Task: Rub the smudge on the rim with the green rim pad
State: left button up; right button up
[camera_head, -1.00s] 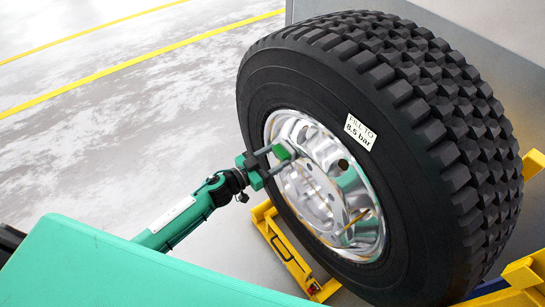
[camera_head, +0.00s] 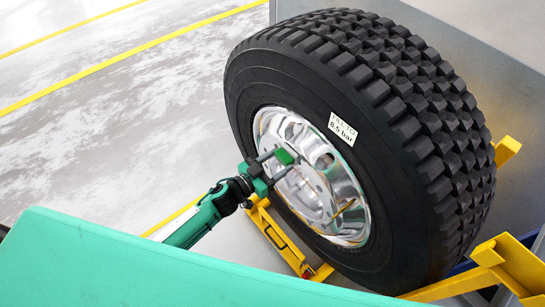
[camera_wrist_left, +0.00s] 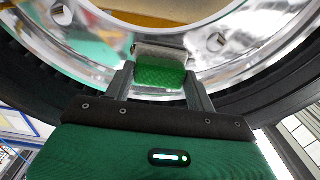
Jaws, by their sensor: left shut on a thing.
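The silver rim (camera_head: 347,185) sits in the big black tyre (camera_head: 262,92), upright and facing my left arm. My left gripper (camera_head: 281,162) is at the rim's upper left part and is shut on the green rim pad (camera_head: 285,156). In the left wrist view the pad (camera_wrist_left: 160,76) sits between the two fingers, its pale far side toward the shiny rim (camera_wrist_left: 262,42). Whether the pad touches the rim I cannot tell. I cannot make out the smudge for sure among the reflections. My right gripper is not in view.
A white label (camera_head: 342,129) is on the tyre's sidewall. A yellow stand (camera_head: 285,243) holds the wheel from below, with another yellow part (camera_head: 515,268) at the lower right. A grey panel (camera_head: 420,25) stands behind the wheel. The floor at the left is clear.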

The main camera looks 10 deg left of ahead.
pick_arm(q)
jog(key=shift+s+d+r, duration=0.1)
jog(key=shift+w+a+f, duration=0.2)
jog(key=shift+a+f, duration=0.05)
jog(key=shift+a, duration=0.05)
jog(key=w+a+f+b, duration=0.1)
jog(key=w+a+f, duration=0.1)
jog(key=a, duration=0.3)
jog(key=shift+w, duration=0.9)
jog(key=shift+s, duration=0.1)
jog(key=shift+p+v, duration=0.75)
jog(key=shift+v, duration=2.2)
